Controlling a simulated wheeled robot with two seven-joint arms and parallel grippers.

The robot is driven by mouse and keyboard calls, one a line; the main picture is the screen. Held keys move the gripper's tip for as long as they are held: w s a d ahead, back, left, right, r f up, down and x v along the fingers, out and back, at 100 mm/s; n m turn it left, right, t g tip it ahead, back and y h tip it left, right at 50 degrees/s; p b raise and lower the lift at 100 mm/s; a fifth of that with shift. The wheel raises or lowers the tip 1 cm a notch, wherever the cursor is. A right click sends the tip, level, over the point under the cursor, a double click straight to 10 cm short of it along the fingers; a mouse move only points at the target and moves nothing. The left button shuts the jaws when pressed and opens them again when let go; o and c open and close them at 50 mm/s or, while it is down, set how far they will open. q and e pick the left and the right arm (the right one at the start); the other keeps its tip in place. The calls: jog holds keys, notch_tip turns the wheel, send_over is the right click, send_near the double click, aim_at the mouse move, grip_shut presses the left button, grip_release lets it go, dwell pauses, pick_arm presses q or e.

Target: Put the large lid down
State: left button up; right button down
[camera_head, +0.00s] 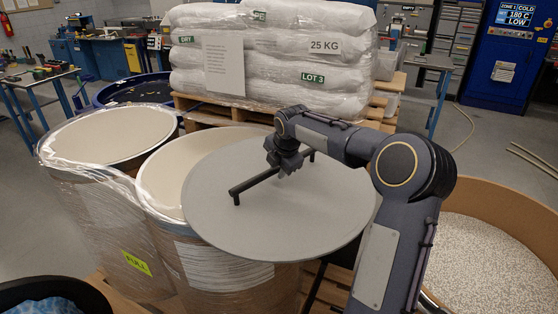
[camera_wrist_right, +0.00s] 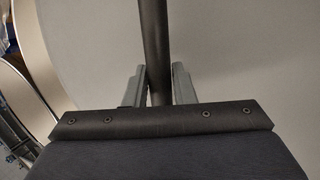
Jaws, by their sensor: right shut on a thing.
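The large lid (camera_head: 300,225) is a grey round disc with a black bar handle (camera_head: 250,184) across its top. In the head view it is held tilted, over the right part of a wrapped drum (camera_head: 225,270) and the space to its right. My right gripper (camera_head: 284,174) is shut on the handle. In the right wrist view the two fingers (camera_wrist_right: 159,85) stand on either side of the dark handle bar (camera_wrist_right: 154,40), with the grey lid surface (camera_wrist_right: 240,60) behind. Whether the lid touches the drum rim cannot be told. My left gripper is not in view.
A second wrapped drum with a yellow FULL label (camera_head: 136,263) stands at the left. A wide drum of pale pellets (camera_head: 490,255) stands at the right. White sacks (camera_head: 270,60) lie on a pallet behind. A blue drum (camera_head: 135,90) and a dark bin (camera_head: 50,290) are at the left.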

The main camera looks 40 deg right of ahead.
dwell(0.3)
jog(key=c, duration=1.2)
grip_release()
jog(key=shift+f, duration=0.1)
jog(key=v, duration=1.1)
jog(key=s+a+m+y, duration=0.1)
jog(key=s+a+m, duration=0.6)
jog(key=s+a, duration=0.45)
jog(key=s+a+f+m+y, duration=0.4)
jog(key=s+a+f+m, duration=0.8)
jog(key=s, duration=0.3)
jog(key=shift+s+m+t+b, duration=0.4)
jog(key=shift+m+b, duration=0.05)
jog(key=shift+m, duration=0.25)
